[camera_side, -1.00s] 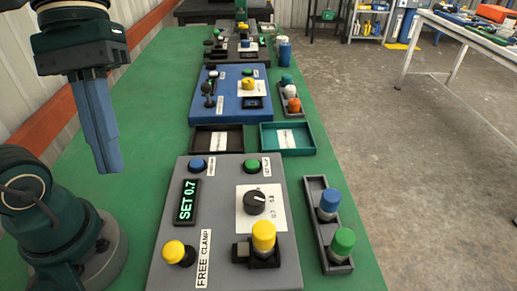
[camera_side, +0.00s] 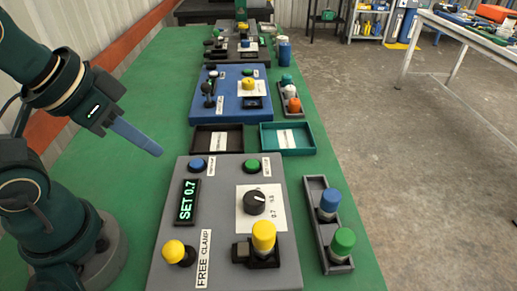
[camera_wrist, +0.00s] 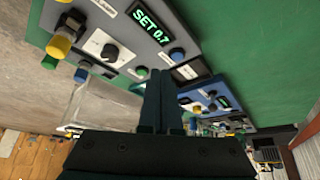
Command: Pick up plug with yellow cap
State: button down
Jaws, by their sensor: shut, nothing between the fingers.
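The plug with the yellow cap (camera_side: 263,238) stands upright in a dark clamp block (camera_side: 258,256) at the lower right of the grey panel (camera_side: 170,222). It also shows in the wrist view (camera_wrist: 60,45), at the upper left. My gripper (camera_side: 157,151) is shut and empty. It is above the green table to the left of the panel's far edge, tilted down to the right and well apart from the plug. In the wrist view the shut fingers (camera_wrist: 163,80) point up the picture, to the right of the plug.
Behind are a black tray (camera_side: 217,152) and a teal tray (camera_side: 308,150).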

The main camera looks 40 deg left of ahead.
dwell(0.4)
jog(key=shift+c, duration=2)
grip_release()
jog(key=shift+r, duration=0.1)
